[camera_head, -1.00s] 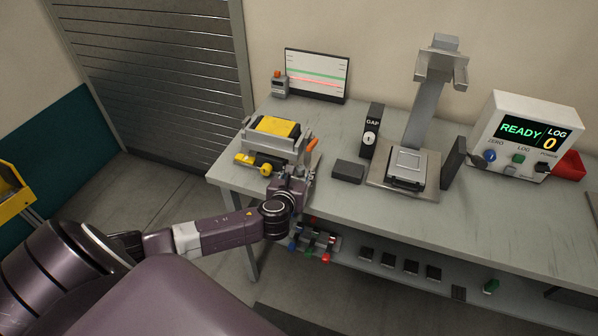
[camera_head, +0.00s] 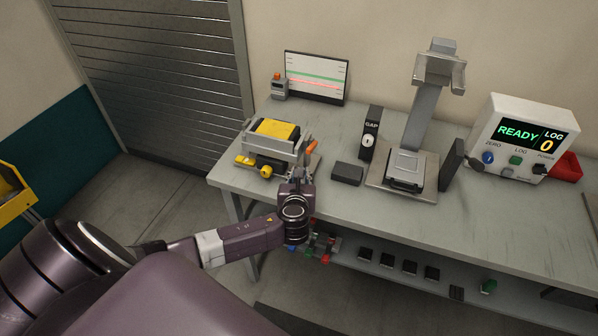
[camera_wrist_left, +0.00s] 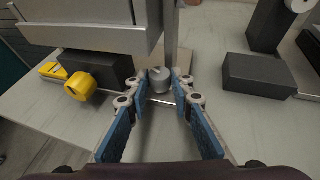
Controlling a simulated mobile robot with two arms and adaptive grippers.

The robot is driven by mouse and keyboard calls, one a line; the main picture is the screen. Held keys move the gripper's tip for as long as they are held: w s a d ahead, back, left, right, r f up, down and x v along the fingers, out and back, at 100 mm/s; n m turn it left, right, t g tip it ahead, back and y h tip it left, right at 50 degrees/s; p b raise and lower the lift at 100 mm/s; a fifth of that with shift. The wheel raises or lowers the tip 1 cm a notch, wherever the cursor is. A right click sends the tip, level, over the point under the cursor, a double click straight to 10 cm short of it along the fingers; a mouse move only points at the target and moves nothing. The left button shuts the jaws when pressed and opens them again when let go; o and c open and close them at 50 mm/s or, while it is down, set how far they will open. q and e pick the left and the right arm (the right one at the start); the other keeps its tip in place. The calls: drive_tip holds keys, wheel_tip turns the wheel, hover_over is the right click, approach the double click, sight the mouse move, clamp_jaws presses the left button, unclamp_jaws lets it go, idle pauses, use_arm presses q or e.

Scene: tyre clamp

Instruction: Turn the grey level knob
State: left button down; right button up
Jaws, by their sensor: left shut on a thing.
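The grey level knob (camera_wrist_left: 158,80) is a small round cylinder at the front of the yellow-topped device, seen in the left wrist view. My left gripper (camera_wrist_left: 160,84) has its blue-padded fingers on both sides of the knob and is shut on it. In the head view my left gripper (camera_head: 297,184) is at the front right of the device (camera_head: 272,147), and it hides the knob. My right gripper is in neither current view.
A yellow knob (camera_head: 265,171) sits left of my gripper. A dark block (camera_head: 347,173) lies to its right, with the GAP post (camera_head: 371,133) and a grey stand (camera_head: 425,110) beyond. The table's front right (camera_head: 450,215) is clear.

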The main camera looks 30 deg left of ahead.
use_arm(q)
drive_tip(key=shift+w+d+r+n+g+y, duration=0.1)
drive_tip(key=shift+w+d+n+g+y, duration=0.1)
drive_tip(key=shift+n+g+y, duration=0.6)
drive_tip(key=shift+n+g+y+p, duration=0.35)
drive_tip(key=shift+n+g+y, duration=0.25)
drive_tip(key=shift+n+y, duration=0.4)
drive_tip(key=c, duration=1.7)
unclamp_jaws()
drive_tip(key=shift+d, duration=0.1)
drive_tip(key=v, duration=1.2)
